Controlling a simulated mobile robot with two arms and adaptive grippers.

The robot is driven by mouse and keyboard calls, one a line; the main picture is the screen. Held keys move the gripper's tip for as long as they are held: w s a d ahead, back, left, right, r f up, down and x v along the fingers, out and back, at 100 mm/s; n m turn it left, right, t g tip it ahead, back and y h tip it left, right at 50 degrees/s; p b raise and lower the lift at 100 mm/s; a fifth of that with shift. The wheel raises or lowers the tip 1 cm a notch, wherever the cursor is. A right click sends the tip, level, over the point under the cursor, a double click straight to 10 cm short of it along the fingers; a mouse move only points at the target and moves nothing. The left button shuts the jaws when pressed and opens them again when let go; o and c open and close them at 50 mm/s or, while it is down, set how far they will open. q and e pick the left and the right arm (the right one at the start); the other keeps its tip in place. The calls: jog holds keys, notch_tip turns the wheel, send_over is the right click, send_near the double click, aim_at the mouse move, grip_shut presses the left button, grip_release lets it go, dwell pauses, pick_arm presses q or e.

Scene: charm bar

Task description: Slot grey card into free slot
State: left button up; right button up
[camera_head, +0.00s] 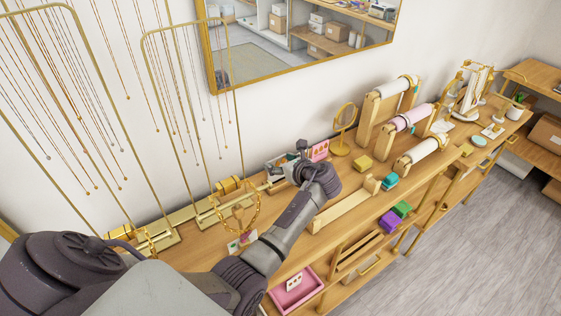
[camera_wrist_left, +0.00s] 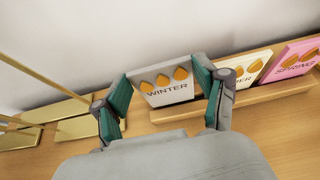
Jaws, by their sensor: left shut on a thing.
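The grey card (camera_wrist_left: 170,84), marked WINTER with orange leaf shapes, is upright between the two green-padded fingers of my left gripper (camera_wrist_left: 168,92) in the left wrist view. The gripper is shut on its side edges. The card's lower edge is at the left end of the wooden card rack (camera_wrist_left: 270,99); I cannot tell whether it sits in the slot. In the head view my left gripper (camera_head: 291,166) is at the wall side, beside the pink card (camera_head: 318,151).
Gold necklace stand bases (camera_wrist_left: 70,115) are close on the left. In the head view a gold round mirror (camera_head: 344,120) and bracelet rolls (camera_head: 410,118) stand farther right. A gold hoop (camera_head: 237,214) is near my forearm. The wall is close behind the rack.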

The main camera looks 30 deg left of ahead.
pick_arm(q)
jog(key=shift+f+b, duration=0.3)
jog(key=shift+f, duration=0.8)
jog(key=o, duration=0.9)
jog(key=v, duration=1.2)
jog(key=shift+d, duration=0.1)
